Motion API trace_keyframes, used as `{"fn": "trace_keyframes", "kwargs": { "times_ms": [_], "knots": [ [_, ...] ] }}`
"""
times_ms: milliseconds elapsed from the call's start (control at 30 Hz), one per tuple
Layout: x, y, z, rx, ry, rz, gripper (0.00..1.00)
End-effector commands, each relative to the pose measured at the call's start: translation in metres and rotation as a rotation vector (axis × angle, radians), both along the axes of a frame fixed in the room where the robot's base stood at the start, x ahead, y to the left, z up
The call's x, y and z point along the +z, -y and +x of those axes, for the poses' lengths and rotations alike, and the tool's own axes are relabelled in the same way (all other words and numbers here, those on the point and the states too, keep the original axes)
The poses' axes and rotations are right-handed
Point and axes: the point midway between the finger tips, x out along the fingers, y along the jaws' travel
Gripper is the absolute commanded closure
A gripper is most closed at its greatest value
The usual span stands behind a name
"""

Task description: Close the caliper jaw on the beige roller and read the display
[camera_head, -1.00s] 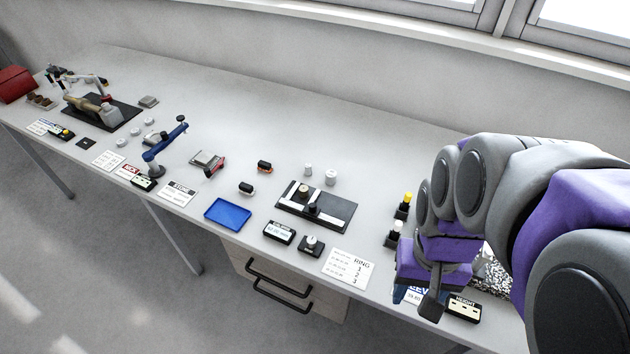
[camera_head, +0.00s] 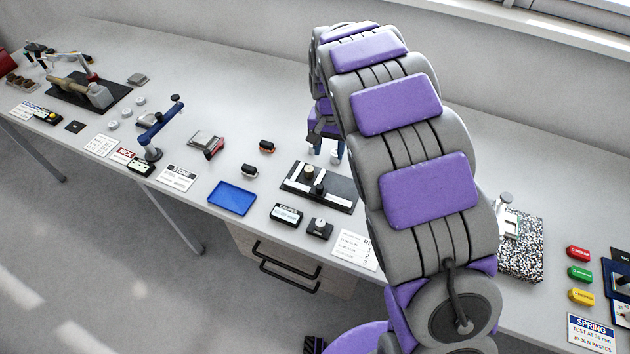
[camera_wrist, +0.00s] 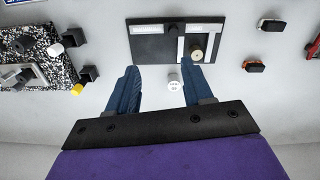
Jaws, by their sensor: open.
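The beige roller (camera_head: 308,173) stands on the black caliper plate (camera_head: 345,203) beside a white bar and a black knob (camera_head: 319,189). I cannot tell whether the jaw touches the roller. The caliper display (camera_head: 286,214) stands in front of the plate; its digits are too small to read. My gripper (camera_wrist: 160,66) is open and empty, behind the plate. A white cylinder (camera_wrist: 174,84) shows between its blue fingers.
A dark knob block (camera_head: 320,228) stands beside the display and a blue tray (camera_head: 232,198) lies to the left. A speckled block (camera_head: 522,247) is at the right. My arm hides part of the table.

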Motion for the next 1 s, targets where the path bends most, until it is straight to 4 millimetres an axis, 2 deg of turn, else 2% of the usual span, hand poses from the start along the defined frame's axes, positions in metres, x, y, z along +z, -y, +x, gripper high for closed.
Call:
{"fn": "trace_keyframes", "kwargs": {
  "times_ms": [133, 367, 1000],
  "knots": [
    [-0.013, -0.017, 0.013, 0.006, 0.004, 0.012, 0.49],
    [-0.028, -0.017, 0.016, 0.006, 0.003, 0.020, 0.49],
    [-0.151, -0.021, 0.016, 0.006, 0.003, 0.015, 0.49]
  ]
}}
